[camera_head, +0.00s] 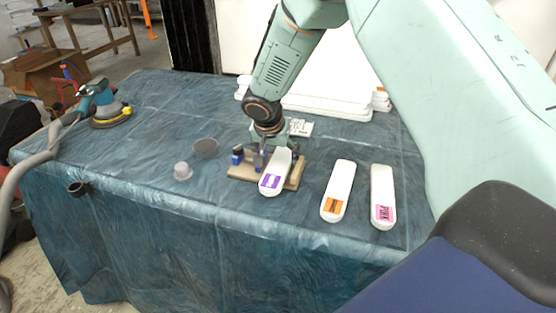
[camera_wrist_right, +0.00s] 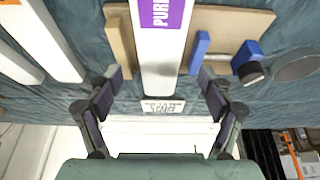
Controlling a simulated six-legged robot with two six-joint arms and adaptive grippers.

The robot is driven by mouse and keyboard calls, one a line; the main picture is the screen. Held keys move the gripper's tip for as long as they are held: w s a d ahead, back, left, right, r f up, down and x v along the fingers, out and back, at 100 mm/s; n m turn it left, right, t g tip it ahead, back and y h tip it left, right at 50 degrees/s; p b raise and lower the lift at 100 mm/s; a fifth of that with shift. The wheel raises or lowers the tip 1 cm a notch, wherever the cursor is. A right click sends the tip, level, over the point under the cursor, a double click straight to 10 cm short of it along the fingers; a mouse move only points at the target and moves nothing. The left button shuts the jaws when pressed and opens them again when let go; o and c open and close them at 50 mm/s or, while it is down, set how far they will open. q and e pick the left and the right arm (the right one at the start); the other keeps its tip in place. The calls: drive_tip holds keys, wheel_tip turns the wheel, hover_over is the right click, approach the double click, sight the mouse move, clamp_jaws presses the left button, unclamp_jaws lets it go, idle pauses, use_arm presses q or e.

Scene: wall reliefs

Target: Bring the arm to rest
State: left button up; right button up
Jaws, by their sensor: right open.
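My right gripper (camera_head: 270,142) is over the far end of a white bar with a purple label (camera_head: 275,177). In the right wrist view the gripper (camera_wrist_right: 160,82) is open, with one finger on each side of the bar (camera_wrist_right: 160,55) and gaps between. The bar lies on a wooden board (camera_head: 240,173) with blue blocks (camera_head: 237,158), which also show in the wrist view (camera_wrist_right: 199,52). I cannot tell how high the fingers are above the board. My left gripper is not in view.
White bars with orange (camera_head: 338,188) and pink (camera_head: 382,193) labels lie to the right. A sander (camera_head: 106,108) with a hose is at left. Long white pieces (camera_head: 325,107) lie behind.

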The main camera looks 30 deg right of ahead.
sight(279, 164)
drive_tip(key=v, duration=0.8)
drive_tip(key=shift+f, duration=0.1)
drive_tip(key=x, duration=1.1)
drive_tip(key=shift+f, duration=0.1)
